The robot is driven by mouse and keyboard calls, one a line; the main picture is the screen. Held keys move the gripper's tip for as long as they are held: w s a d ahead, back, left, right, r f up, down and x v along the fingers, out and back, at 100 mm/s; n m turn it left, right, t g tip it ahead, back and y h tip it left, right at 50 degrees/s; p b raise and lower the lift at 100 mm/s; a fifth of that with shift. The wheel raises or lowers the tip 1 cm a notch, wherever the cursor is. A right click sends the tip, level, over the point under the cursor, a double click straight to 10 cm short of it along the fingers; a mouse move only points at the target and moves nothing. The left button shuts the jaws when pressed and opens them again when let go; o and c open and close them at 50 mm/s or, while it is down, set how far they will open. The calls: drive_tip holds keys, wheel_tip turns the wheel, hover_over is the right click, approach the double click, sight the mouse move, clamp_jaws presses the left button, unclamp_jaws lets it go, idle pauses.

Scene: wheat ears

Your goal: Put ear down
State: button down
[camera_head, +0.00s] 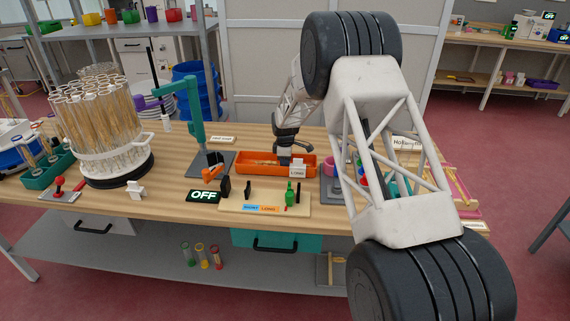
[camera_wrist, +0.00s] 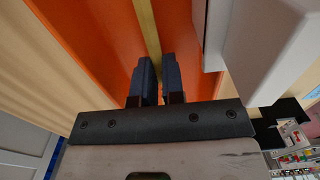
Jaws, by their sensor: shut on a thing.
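My gripper (camera_head: 287,143) is over the orange tray (camera_head: 247,168) on the wooden table. In the wrist view, the two dark fingers of my gripper (camera_wrist: 155,75) are closed around a thin yellow ear (camera_wrist: 148,25), only its long straw-like part showing. The ear lies across the view of the orange tray (camera_wrist: 95,40), low over or in it; I cannot tell whether it touches the floor of the tray. In the head view the held ear is too small and hidden to make out.
A white block with a label (camera_head: 298,169) stands at the tray's right front and shows close to my fingers. A teal stand (camera_head: 194,115) is left of the tray. A rack of tubes with ears (camera_head: 97,125) stands further left. A board (camera_head: 265,200) lies in front.

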drive_tip(key=shift+f, duration=0.4)
drive_tip(key=c, duration=1.2)
unclamp_jaws()
wheel_tip(320, 180, up, 12)
drive_tip(key=shift+r, duration=0.15)
idle(0.4)
